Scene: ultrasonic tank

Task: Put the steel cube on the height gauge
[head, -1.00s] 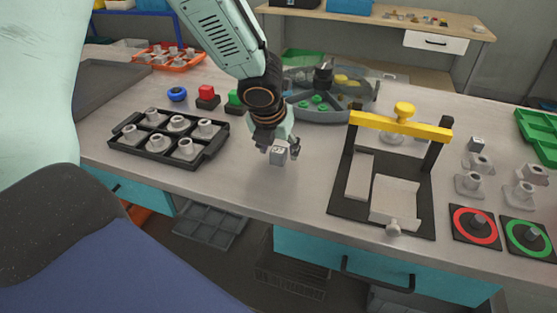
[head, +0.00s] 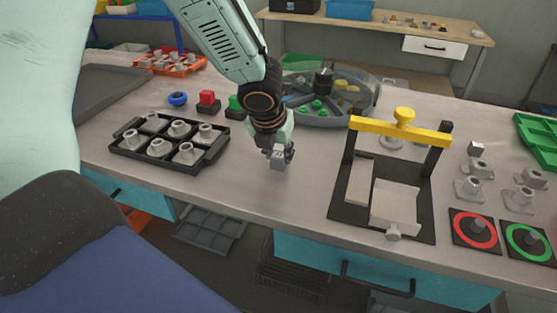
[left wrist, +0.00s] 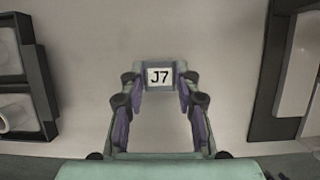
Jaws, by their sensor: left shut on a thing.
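The steel cube (head: 277,160) is small and grey. In the left wrist view the cube (left wrist: 159,77) shows a white label reading J7. My left gripper (head: 279,153) is shut on it, with one finger on each side. The cube is at or just above the bench top; I cannot tell whether it touches. The height gauge (head: 440,160), which I take to be the black frame with a yellow crossbar and knob, stands to the right of my left gripper, apart from it. My right gripper is not in view.
A black tray (head: 112,142) of grey fittings lies left of the gripper. A round divided tank (head: 345,117) is behind. Red (head: 473,229) and green (head: 528,239) ringed pads and several grey fittings stand right of the frame. Bench between gripper and frame is clear.

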